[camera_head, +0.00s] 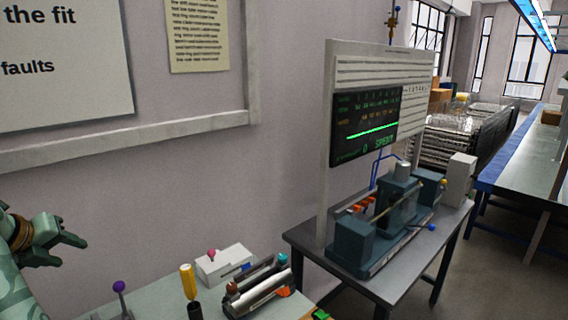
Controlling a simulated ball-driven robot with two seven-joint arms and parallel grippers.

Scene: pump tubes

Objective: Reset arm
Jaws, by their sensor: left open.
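My left gripper (68,240) shows at the left edge of the head view, at the end of my green arm. Its dark fingers are apart with nothing between them. It hangs in front of the wall, above and left of the near bench (150,304), and touches nothing that I can see. My right gripper is not in view.
The bench holds a yellow-handled tool (188,282), a purple-knobbed lever (120,290), a white box with a pink knob (224,262) and a metal tube fixture (262,285). A pump rig (385,225) with a screen (366,127) stands on a dark table (405,285) to the right.

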